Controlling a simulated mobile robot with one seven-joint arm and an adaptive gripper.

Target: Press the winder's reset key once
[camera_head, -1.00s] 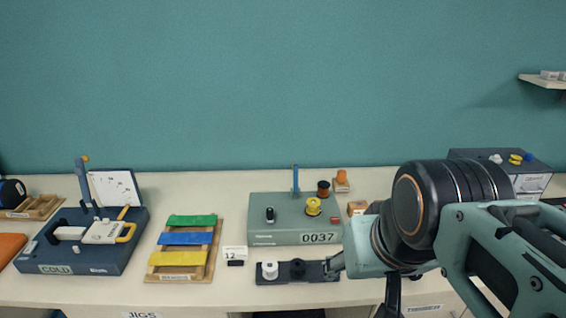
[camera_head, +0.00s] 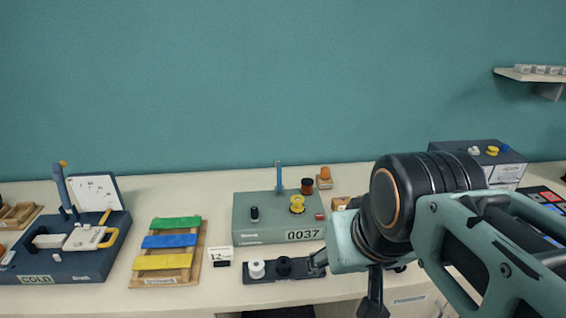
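The winder (camera_head: 250,212) is a grey-green box on the bench, with a yellow spool (camera_head: 297,204) and a black knob on top. My gripper (camera_head: 319,263) is in front of the winder's right end and lower in the picture, partly hidden by my wrist. I see no contact with the key. Whether the fingers are open or shut does not show.
A black strip (camera_head: 296,277) with a white spool lies in front of the winder. A blue upright lever (camera_head: 278,177) and a dark reel (camera_head: 307,186) rise behind. Coloured bars (camera_head: 175,240) and a blue COLD machine (camera_head: 90,262) stand left. A dark box (camera_head: 478,160) stands right.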

